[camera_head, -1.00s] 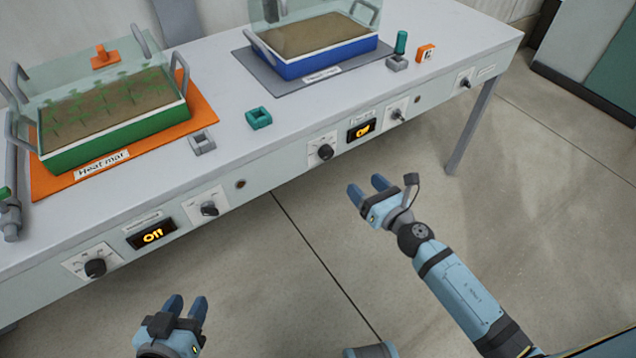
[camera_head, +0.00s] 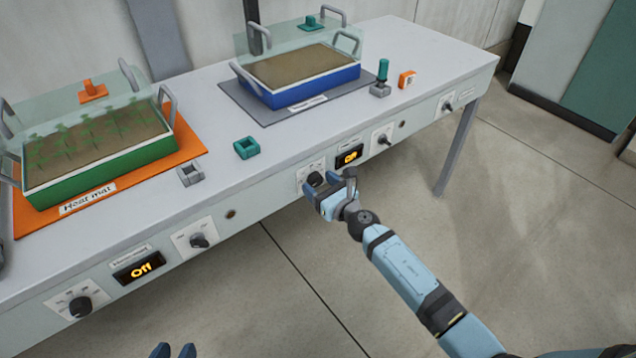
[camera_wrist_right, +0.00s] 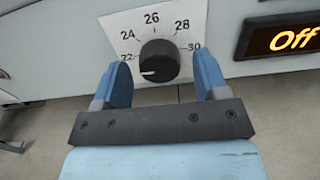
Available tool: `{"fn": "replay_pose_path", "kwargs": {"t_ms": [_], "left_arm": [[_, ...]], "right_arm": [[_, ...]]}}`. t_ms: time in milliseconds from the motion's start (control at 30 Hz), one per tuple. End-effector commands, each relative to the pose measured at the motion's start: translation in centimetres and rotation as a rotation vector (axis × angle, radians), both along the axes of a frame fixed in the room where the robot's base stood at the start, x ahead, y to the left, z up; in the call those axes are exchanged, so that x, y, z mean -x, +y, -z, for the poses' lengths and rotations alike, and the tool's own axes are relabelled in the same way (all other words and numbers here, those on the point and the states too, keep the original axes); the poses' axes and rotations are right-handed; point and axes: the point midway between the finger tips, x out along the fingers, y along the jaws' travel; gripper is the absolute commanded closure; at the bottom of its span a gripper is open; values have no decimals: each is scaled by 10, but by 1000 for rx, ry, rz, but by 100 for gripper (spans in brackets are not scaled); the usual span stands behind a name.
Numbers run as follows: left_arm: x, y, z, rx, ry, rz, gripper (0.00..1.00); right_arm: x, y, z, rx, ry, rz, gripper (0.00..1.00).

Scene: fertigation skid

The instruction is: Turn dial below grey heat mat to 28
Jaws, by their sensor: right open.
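The grey heat mat (camera_head: 262,117) lies on the bench under a blue tray (camera_head: 318,92) of soil. The black dial (camera_head: 315,179) is on the bench front below it, partly covered by my right gripper (camera_head: 320,186). In the right wrist view the dial (camera_wrist_right: 161,60) has a scale from 22 to 30, and its white mark points left and slightly down, just below 22. My right gripper (camera_wrist_right: 161,78) is open, its fingers on either side of the dial's lower part; contact cannot be told. My left gripper (camera_head: 174,351) shows only fingertips at the bottom edge, apart.
A display beside the dial (camera_head: 349,156) reads Off. Another switch knob (camera_head: 384,139) is to its right. An orange heat mat (camera_head: 190,150) with a green tray (camera_head: 100,160) is on the left, with its own dial (camera_head: 80,305) and Off display (camera_head: 139,267) below.

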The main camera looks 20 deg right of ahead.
Motion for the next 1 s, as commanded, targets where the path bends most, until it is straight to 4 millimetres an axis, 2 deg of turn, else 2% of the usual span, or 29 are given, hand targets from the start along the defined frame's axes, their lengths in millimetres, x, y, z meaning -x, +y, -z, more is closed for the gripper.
{"fn": "replay_pose_path", "kwargs": {"t_ms": [133,400,433,633,1000], "left_arm": [[-1,-1,-1,5,-7,0,60],[-2,-1,-4,8,-16,0,60],[-2,-1,-4,8,-17,0,60],[-2,-1,-4,6,-16,2,60],[-2,-1,-4,2,-12,4,60]], "right_arm": [[-9,3,0,0,0,0,33],[-10,3,0,0,1,0,33],[-10,3,0,0,1,0,35],[-10,3,0,0,1,0,81],[-10,3,0,-43,17,0,82]]}}
